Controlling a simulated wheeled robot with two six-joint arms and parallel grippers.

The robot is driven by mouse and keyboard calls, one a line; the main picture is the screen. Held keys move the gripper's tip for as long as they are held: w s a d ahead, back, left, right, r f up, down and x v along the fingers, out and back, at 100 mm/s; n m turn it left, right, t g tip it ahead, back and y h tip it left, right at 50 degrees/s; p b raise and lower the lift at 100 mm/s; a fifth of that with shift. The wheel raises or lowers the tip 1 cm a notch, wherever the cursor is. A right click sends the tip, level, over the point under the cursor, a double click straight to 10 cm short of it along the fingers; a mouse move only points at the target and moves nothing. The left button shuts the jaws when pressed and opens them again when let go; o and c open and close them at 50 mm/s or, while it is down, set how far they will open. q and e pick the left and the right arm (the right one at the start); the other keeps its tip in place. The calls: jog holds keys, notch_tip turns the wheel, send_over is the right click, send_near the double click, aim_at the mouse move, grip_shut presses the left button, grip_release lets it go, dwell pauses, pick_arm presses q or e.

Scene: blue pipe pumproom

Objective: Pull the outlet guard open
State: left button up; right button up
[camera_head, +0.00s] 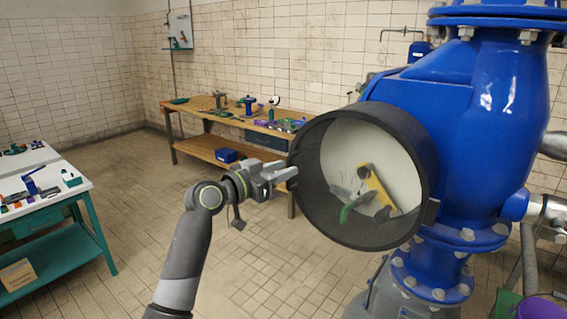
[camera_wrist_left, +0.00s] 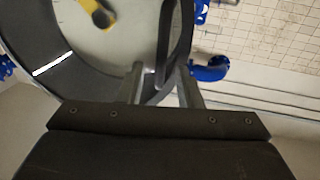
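My left gripper (camera_head: 286,174) is at the guard's left edge. In the left wrist view the fingers of my left gripper (camera_wrist_left: 161,80) stand apart on either side of a dark upright handle bar (camera_wrist_left: 164,45), with space showing beside it. The guard's rim (camera_wrist_left: 85,72) curves around on the left. My right gripper is not in view.
A wooden workbench (camera_head: 215,148) with tools and valve parts stands behind along the tiled wall. A teal-legged table (camera_head: 70,190) with small parts is at the left. The tiled floor (camera_head: 140,190) between them is clear. Pipes and a purple bucket (camera_head: 542,308) are at the right.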

pick_arm(q)
jog(key=shift+w+d, duration=0.35)
grip_shut()
